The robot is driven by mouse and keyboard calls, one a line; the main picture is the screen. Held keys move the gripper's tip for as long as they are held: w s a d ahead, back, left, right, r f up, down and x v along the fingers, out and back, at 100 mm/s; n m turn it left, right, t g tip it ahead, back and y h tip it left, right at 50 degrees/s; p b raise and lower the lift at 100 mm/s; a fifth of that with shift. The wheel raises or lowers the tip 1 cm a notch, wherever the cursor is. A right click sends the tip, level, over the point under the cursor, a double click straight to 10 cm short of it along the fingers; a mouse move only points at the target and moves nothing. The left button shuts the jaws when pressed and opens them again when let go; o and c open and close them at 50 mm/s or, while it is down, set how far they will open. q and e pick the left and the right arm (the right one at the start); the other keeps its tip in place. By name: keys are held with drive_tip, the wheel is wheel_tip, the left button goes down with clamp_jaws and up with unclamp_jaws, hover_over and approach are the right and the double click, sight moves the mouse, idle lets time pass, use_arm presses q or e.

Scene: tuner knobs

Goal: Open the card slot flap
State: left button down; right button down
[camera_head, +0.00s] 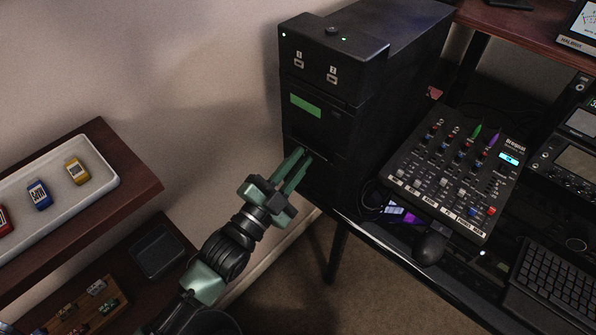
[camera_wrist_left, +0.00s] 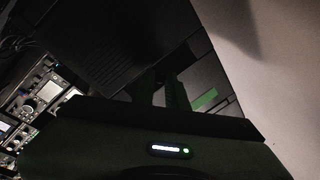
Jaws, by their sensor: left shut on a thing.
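A black tower unit (camera_head: 400,50) stands on the desk, with a green label (camera_head: 306,105) on its front. The card slot flap (camera_head: 318,128) appears to be the dark front panel around and below that label; its exact outline is hard to make out. My left gripper (camera_head: 304,155) is at the lower edge of this panel, its green fingers shut on what looks like the flap's edge. The fingers hide the contact. In the left wrist view the green label (camera_wrist_left: 205,100) shows near the dim fingers (camera_wrist_left: 171,92). My right gripper is not in view.
A mixer (camera_head: 455,170) with knobs, a dark mouse (camera_head: 431,247) and a keyboard (camera_head: 555,285) lie right of the tower. At left, a shelf (camera_head: 130,165) holds a white tray (camera_head: 100,200) with small coloured items. Open floor lies between shelf and desk.

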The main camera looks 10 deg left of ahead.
use_arm(q)
drive_tip(key=shift+f, duration=0.1)
drive_tip(key=c, duration=1.5)
unclamp_jaws()
drive_tip(key=shift+d, duration=0.1)
drive_tip(key=shift+o, duration=0.2)
drive_tip(key=v, duration=0.8)
drive_tip(key=shift+b, duration=0.45)
drive_tip(key=shift+o, duration=0.3)
drive_tip(key=shift+w+f, duration=0.1)
